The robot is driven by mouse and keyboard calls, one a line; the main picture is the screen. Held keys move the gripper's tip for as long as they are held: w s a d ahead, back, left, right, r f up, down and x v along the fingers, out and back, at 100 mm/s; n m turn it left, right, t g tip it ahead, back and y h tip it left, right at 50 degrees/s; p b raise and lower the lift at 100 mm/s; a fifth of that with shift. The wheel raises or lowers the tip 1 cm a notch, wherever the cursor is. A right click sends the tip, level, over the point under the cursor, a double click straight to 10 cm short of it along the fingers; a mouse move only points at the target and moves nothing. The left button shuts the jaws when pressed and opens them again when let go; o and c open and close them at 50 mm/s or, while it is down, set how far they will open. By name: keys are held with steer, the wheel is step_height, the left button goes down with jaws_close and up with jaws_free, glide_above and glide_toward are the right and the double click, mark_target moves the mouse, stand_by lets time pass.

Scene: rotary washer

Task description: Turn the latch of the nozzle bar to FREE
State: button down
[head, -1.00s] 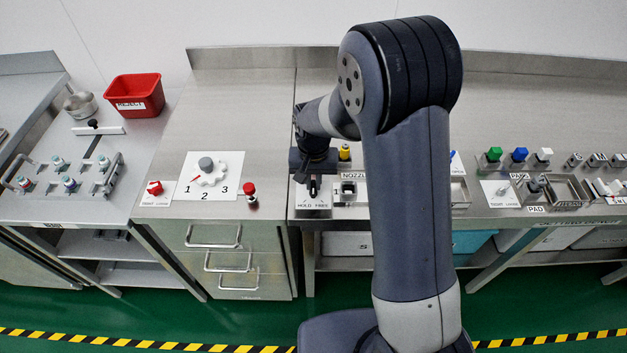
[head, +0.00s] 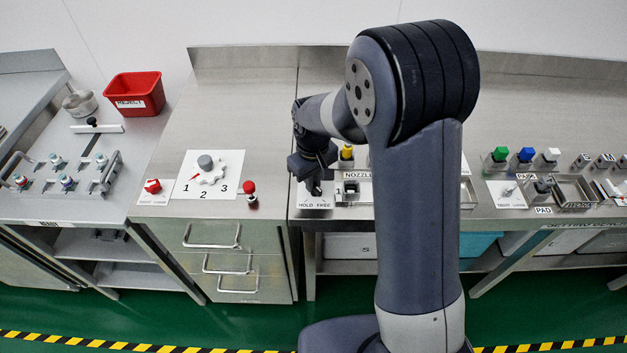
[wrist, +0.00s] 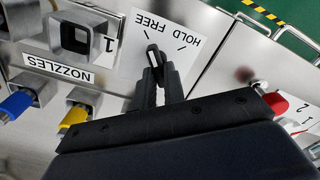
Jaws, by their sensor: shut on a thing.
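The latch (wrist: 153,57), a small dark lever with a pale stripe, stands on a white plate (wrist: 175,20) lettered HOLD and FREE. In the wrist view the lettering is upside down, with FREE at the left and HOLD at the right. The latch's visible end lies between the two printed marks, nearer the FREE one. My gripper (wrist: 158,75) is shut on the latch, one finger on each side. In the head view my gripper (head: 315,188) is tilted over the plate (head: 313,202), and it hides most of the latch.
The NOZZLES bar has a square socket (wrist: 75,38) marked 1 close beside the plate. Yellow (wrist: 75,118) and blue (wrist: 16,103) nozzles stand near my gripper. A red-topped knob (wrist: 273,102) is on the other side. A red REJECT bin (head: 135,95) stands farther left.

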steer(key=shift+f+n, duration=0.1)
steer(key=shift+n, duration=0.2)
steer(key=c, duration=1.5)
jaws_free()
step_height(320, 180, up, 11)
steer(key=shift+f+b, duration=0.1)
steer(key=shift+b, duration=0.25)
step_height(320, 180, down, 11)
steer(key=shift+r+p, duration=0.15)
steer(key=shift+p, duration=0.2)
